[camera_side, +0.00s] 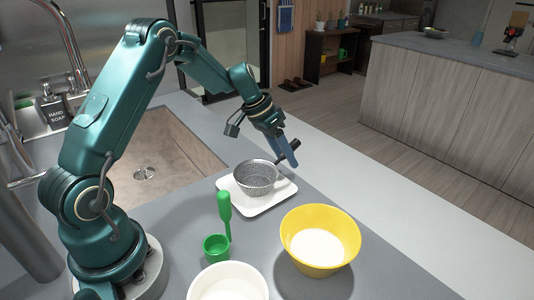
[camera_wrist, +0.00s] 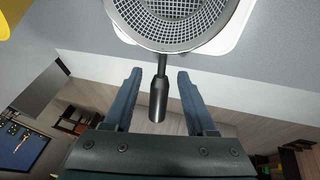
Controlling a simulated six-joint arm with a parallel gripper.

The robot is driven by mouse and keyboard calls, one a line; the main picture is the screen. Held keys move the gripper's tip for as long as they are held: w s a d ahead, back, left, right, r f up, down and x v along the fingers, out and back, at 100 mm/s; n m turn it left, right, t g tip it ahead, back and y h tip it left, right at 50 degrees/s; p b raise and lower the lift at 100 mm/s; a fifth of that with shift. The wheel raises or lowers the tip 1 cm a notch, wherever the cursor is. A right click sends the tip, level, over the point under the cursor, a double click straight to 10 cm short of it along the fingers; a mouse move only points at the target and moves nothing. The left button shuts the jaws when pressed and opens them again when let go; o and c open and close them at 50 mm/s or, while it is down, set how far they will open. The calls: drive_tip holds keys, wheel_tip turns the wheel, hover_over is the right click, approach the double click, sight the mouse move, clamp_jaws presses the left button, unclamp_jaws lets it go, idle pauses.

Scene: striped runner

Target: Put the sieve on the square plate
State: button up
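The grey mesh sieve (camera_side: 256,178) sits over the white square plate (camera_side: 264,206), upright, and appears to rest on it. Its dark handle (camera_side: 292,146) points up toward the back right. In the wrist view the sieve's mesh bowl (camera_wrist: 178,18) fills the top, with the plate's edge (camera_wrist: 238,30) showing beside it. My gripper (camera_side: 280,150) is at the handle. In the wrist view its blue fingers (camera_wrist: 159,76) stand open, one on each side of the handle (camera_wrist: 158,98), with a gap on both sides. The plate's middle is hidden under the sieve.
A yellow bowl (camera_side: 318,262) with white contents and a white bowl (camera_side: 228,284) are in front. A sink (camera_side: 150,170) lies at the left. The counter's far edge runs close behind the plate.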

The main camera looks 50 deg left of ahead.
drive_tip(key=shift+r, duration=0.1)
drive_tip(key=v, duration=1.1)
drive_tip(key=s+d+y, duration=0.1)
drive_tip(key=s+d, duration=0.3)
drive_tip(key=s, duration=0.2)
drive_tip(key=s+d+r+t+y, duration=0.1)
drive_tip(key=s+d, duration=0.3)
drive_tip(key=s, duration=0.3)
drive_tip(key=s+d+r+y, duration=0.1)
drive_tip(key=s+d, duration=0.3)
drive_tip(key=s, duration=0.3)
drive_tip(key=shift+d+r+n, duration=0.25)
drive_tip(key=shift+d+n, duration=0.15)
drive_tip(key=shift+s+f, duration=0.25)
